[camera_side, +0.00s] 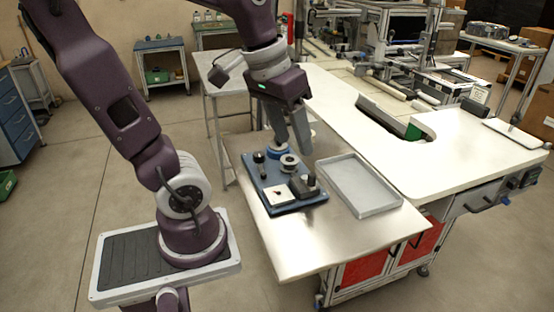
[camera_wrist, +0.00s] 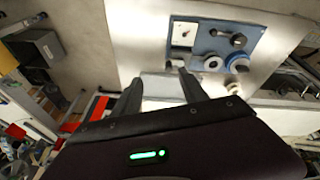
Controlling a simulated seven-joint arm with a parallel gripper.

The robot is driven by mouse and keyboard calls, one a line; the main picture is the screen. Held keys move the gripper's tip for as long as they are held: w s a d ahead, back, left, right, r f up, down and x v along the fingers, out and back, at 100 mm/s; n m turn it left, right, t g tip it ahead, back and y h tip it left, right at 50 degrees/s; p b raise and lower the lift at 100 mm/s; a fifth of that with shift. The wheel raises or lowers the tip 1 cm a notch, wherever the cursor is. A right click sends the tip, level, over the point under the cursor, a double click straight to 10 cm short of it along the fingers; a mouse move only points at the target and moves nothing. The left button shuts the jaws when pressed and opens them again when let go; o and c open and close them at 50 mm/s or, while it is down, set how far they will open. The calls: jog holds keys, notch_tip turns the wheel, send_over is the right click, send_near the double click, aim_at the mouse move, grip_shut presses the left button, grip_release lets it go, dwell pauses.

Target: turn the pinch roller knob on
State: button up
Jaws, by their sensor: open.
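A blue tape deck board (camera_side: 262,187) lies on the metal table; it also shows in the wrist view (camera_wrist: 207,45). It bears a black knob (camera_side: 259,158) with a short arm (camera_wrist: 237,40), a pale reel (camera_side: 289,161), a blue reel (camera_side: 274,153), a white dial panel (camera_side: 279,193) and a dark block with a post (camera_side: 307,186). I cannot tell for sure which dark part is the pinch roller knob. My gripper (camera_side: 292,143) is open and empty above the far end of the board.
A shallow grey tray (camera_side: 388,208) lies right of the board, close to it. A white curved bench (camera_side: 455,150) stands beyond the tray. The metal table is bare in front of the board (camera_side: 300,250).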

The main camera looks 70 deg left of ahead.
jog(key=w+a+f+n+g, duration=0.1)
jog(key=a+f+n, duration=0.15)
jog(key=a, duration=0.55)
jog(key=n+g, duration=0.2)
jog(key=n, duration=0.1)
send_over(259, 153)
notch_tip(259, 153, down, 4)
jog(key=shift+f, duration=0.15)
notch_tip(259, 153, down, 7)
jog(key=shift+f, duration=0.1)
grip_shut()
